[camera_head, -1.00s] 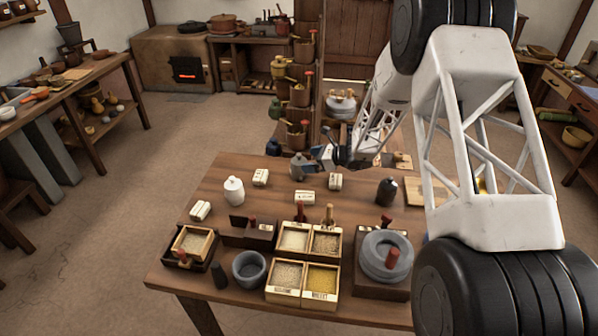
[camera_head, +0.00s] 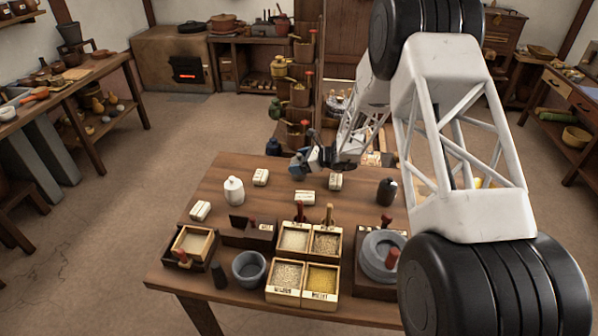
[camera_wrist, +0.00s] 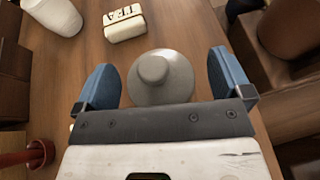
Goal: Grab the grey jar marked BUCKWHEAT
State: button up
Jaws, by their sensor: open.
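A grey jar (camera_wrist: 162,82) with a round knob lid stands on the wooden table (camera_head: 215,178), seen from above in the wrist view. My gripper (camera_wrist: 160,68) is open, with one blue finger on each side of the jar and gaps visible between. In the head view my gripper (camera_head: 303,163) is at the table's far edge and hides most of the jar. No lettering on the jar is readable.
A white jar (camera_head: 233,191) and a small lettered white block (camera_head: 260,177) stand left of the grey jar. A dark jar (camera_head: 387,191) stands to the right. Grain boxes (camera_head: 286,295) and a grey quern (camera_head: 379,262) fill the near side. A shelf stack (camera_head: 300,95) rises behind.

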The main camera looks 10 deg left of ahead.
aim_at(299, 154)
jog(key=shift+c, duration=0.3)
jog(key=c, duration=1.3)
jog(key=shift+r, duration=0.1)
jog(key=shift+r, duration=1.55)
jog(key=shift+s+d+r, duration=0.15)
jog(key=shift+s, duration=0.15)
jog(key=s+d, duration=0.1)
jog(key=s, duration=0.3)
jog(key=s+d+r, duration=0.1)
jog(key=s+d, duration=0.1)
jog(key=s, duration=0.3)
jog(key=s+d, duration=0.2)
jog(key=s, duration=0.3)
jog(key=shift+s+d+r, duration=0.2)
